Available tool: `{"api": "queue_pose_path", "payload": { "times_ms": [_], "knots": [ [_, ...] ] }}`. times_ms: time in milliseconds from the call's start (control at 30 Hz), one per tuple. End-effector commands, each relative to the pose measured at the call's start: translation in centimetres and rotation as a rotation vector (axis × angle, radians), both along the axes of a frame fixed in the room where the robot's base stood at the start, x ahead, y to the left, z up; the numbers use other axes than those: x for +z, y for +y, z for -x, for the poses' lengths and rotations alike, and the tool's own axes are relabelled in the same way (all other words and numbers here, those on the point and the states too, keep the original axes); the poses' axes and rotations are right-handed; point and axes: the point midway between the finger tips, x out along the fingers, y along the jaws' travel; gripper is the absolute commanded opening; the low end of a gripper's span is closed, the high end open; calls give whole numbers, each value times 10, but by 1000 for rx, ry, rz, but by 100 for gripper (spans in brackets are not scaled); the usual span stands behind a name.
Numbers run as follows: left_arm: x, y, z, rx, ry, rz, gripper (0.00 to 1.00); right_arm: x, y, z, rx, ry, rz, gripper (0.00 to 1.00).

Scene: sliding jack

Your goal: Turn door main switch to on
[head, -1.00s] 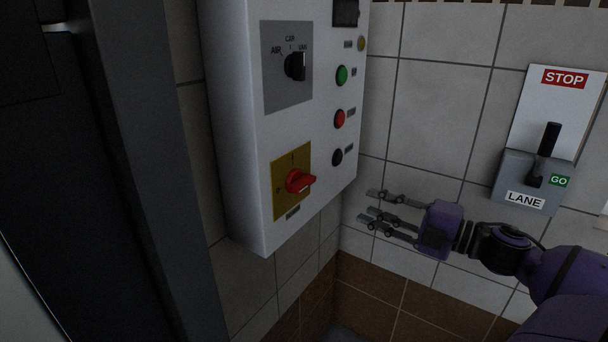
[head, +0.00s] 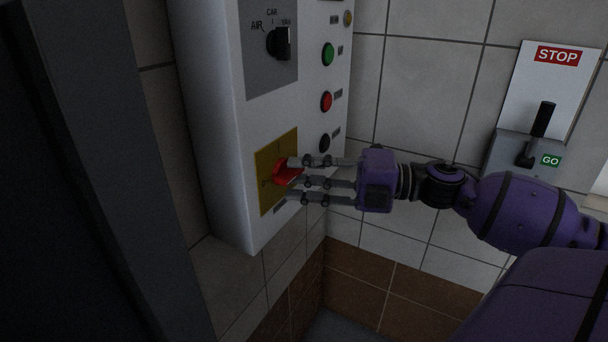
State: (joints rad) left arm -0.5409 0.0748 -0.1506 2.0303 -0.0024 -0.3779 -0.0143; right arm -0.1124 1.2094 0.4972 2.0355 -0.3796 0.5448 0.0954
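The door main switch is a red rotary handle (head: 281,172) on a yellow plate (head: 265,194), low on the front of the white control box (head: 229,180). My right gripper (head: 294,178) comes in from the right with its grey fingers spread apart. The upper fingertip is at the red handle and the lower fingers are just below it. I cannot tell whether they touch it. The fingers hide part of the handle's right side. My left gripper is not in view.
Above the switch are a black selector knob (head: 280,43) and green (head: 328,54), red (head: 326,101) and black (head: 324,142) buttons. A STOP/GO lever (head: 537,134) is on the tiled wall at right. A dark door frame (head: 100,180) stands at left.

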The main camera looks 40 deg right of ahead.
Motion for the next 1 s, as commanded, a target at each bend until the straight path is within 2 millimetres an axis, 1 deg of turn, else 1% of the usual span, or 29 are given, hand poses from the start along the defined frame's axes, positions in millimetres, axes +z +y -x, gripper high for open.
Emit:
{"api": "queue_pose_path", "payload": {
  "times_ms": [233, 267, 467, 767, 1000],
  "knots": [
    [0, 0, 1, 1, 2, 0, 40, 0, 1, -1, -1, 0, 0, 29],
    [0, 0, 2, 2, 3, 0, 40, 0, 1, -1, -1, 0, 0, 26],
    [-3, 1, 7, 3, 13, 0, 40, 0, 1, -1, -1, 0, 0, 0],
    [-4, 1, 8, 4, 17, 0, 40, 0, 1, -1, -1, 3, -8, 0],
    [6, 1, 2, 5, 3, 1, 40, 2, 0, -1, -2, 31, -85, 0]
  ]
}}
